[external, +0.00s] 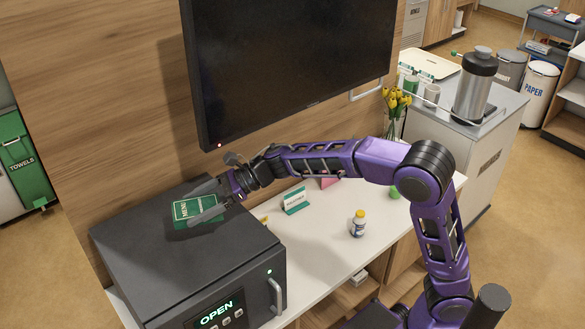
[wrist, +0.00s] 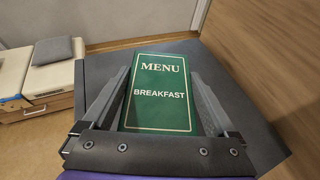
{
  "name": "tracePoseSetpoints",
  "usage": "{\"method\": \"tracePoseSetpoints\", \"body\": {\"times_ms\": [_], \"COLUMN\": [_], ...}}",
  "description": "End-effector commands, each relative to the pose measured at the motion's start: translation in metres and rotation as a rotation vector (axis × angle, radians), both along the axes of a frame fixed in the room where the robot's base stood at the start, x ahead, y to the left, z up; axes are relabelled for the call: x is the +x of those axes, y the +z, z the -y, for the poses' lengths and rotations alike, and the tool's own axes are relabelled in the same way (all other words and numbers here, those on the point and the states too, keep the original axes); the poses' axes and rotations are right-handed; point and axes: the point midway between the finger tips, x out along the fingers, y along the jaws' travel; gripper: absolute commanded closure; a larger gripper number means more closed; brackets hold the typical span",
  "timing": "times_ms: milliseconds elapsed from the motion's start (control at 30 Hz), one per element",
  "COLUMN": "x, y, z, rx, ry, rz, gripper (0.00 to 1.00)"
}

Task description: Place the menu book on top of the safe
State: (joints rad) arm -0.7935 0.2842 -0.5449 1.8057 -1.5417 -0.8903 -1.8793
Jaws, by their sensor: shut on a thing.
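The green menu book (external: 194,208) is between the fingers of my gripper (external: 207,203), over the top of the dark grey safe (external: 150,255). In the wrist view the menu book (wrist: 158,95) lies flat with its cover up, reading MENU and BREAKFAST. Both fingers of my gripper (wrist: 160,100) are shut on its sides. The safe top (wrist: 228,85) shows behind and beside the book. I cannot tell whether the book touches the safe top or is slightly above it. The safe front shows an OPEN display and a handle.
A black screen (external: 290,60) hangs on the wood wall behind my arm. On the white counter (external: 320,250) stand a small bottle (external: 358,224) and a green-and-white sign card (external: 295,201). Yellow tulips (external: 396,103) and a steel urn (external: 474,85) are farther right. The front of the safe top is clear.

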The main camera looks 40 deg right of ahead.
Motion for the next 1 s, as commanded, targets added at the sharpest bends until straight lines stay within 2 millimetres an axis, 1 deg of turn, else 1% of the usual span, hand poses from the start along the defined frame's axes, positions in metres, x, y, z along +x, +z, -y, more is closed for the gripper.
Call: {"method": "tracePoseSetpoints", "body": {"times_ms": [33, 200, 467, 633, 700, 900, 1000], "x": [-0.001, -0.001, -0.001, -0.001, 0.0, 0.0, 0.0], "y": [-0.012, -0.044, -0.065, -0.09, -0.094, -0.093, -0.096], "z": [-0.001, -0.001, -0.001, 0.0, 0.0, 0.0, 0.0], "rx": [-0.003, -0.001, -0.001, -0.003, -0.001, -0.001, 0.0], "ry": [0.004, 0.003, 0.003, 0.002, 0.001, 0.002, 0.002], "rz": [-0.004, -0.005, -0.004, -0.004, -0.002, -0.001, -0.001], "gripper": [0.76, 0.76, 0.76, 0.76, 0.76, 0.76, 0.76]}}
